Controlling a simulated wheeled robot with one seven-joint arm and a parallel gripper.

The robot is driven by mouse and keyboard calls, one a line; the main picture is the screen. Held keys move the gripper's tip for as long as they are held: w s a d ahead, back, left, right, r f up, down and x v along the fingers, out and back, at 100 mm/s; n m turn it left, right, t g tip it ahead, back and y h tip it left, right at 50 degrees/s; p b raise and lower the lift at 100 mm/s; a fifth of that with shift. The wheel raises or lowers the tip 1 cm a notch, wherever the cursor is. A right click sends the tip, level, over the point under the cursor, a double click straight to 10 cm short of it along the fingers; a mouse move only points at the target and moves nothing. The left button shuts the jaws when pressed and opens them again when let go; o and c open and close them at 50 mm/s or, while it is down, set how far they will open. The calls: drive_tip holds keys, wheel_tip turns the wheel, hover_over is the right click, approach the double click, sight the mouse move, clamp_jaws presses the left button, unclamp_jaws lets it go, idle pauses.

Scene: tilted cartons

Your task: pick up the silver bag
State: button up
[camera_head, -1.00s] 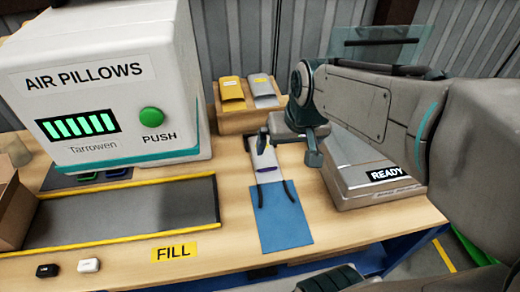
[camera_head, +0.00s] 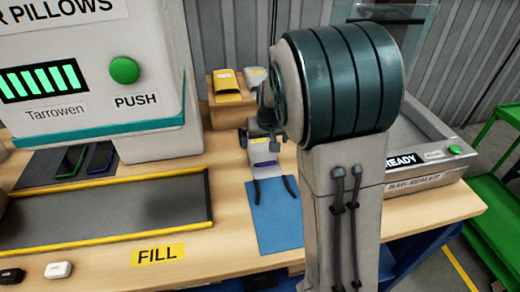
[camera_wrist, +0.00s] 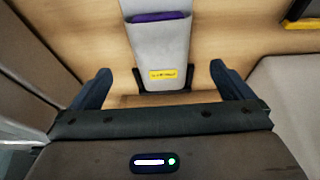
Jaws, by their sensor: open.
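A silver-grey bag with a purple band and a small yellow label (camera_wrist: 158,54) fills the upper middle of the wrist view. It lies on the wooden bench, with a black bracket around its label end. My gripper (camera_wrist: 160,68) is open, one dark finger on each side of the bag's label end, with gaps to both sides. Nothing is held. In the head view my gripper is mostly hidden behind my arm.
The air pillow machine (camera_head: 85,85) stands left, above a grey yellow-edged belt (camera_head: 110,215). A bag sealer (camera_head: 425,188) stands right, close to my arm.

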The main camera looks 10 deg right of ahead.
sight(262, 151)
drive_tip(key=x, duration=0.7)
drive_tip(key=shift+w+f+b, duration=0.15)
drive_tip(key=shift+f+b, duration=0.05)
drive_tip(key=shift+b, duration=0.1)
drive_tip(key=c, duration=0.9)
